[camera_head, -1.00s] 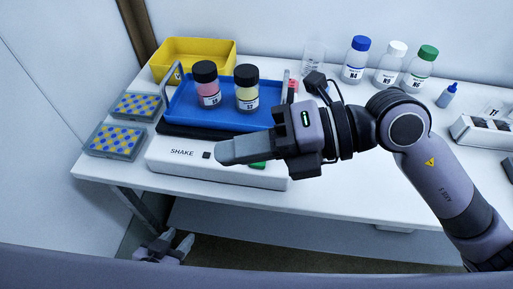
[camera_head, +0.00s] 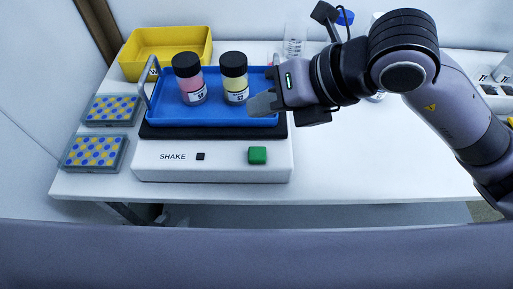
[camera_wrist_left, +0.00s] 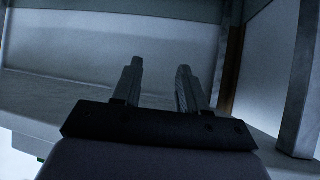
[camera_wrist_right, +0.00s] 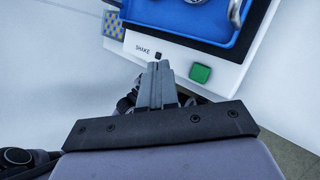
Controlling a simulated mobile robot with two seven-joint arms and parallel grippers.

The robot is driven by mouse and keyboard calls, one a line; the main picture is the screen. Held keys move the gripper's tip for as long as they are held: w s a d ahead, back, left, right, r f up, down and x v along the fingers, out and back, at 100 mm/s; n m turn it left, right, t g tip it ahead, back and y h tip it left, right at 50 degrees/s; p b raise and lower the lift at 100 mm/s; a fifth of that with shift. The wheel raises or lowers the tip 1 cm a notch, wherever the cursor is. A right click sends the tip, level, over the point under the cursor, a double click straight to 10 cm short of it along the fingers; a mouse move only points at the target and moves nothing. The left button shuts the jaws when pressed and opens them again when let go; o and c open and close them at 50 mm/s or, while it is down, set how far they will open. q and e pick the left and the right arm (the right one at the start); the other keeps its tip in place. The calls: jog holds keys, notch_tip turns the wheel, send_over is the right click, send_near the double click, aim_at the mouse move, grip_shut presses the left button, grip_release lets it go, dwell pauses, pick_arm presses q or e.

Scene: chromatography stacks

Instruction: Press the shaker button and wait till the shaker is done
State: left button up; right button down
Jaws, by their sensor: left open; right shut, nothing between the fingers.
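The white shaker (camera_head: 225,172) stands on the table. Its front panel has the word SHAKE, a small black square (camera_head: 200,156) and a larger green square (camera_head: 257,155). Both squares also show in the right wrist view, black (camera_wrist_right: 158,55) and green (camera_wrist_right: 200,73). A blue tray (camera_head: 215,115) on the shaker holds a pink bottle (camera_head: 189,79) and a yellow bottle (camera_head: 234,78), both upright with black caps. My right gripper (camera_head: 262,103) is shut and empty, above the shaker's right side, apart from the green square. My left gripper (camera_wrist_left: 158,80) is open and empty, low near the table's underside.
A yellow bin (camera_head: 165,52) stands behind the tray. Two patterned racks (camera_head: 112,109) (camera_head: 94,153) lie left of the shaker. My right arm hides most of the bottles at the back. The table right of the shaker is clear.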

pick_arm(q)
jog(key=shift+f, duration=0.1)
pick_arm(e)
jog(key=shift+f, duration=0.15)
jog(key=b, duration=0.6)
send_over(263, 154)
notch_tip(263, 154, down, 8)
jog(key=shift+r, duration=0.2)
pick_arm(q)
jog(key=shift+w+d+f+b, duration=0.15)
jog(key=shift+d+f+b, duration=0.05)
jog(key=shift+f, duration=1.05)
jog(key=shift+w+d+f+b, duration=0.1)
jog(key=shift+d+f+b, duration=0.1)
jog(key=shift+f, duration=1)
pick_arm(e)
jog(key=shift+f, duration=0.5)
pick_arm(q)
jog(key=shift+f, duration=0.1)
jog(key=shift+f+b, duration=0.5)
jog(key=shift+b, duration=0.05)
pick_arm(e)
jog(key=shift+f, duration=0.4)
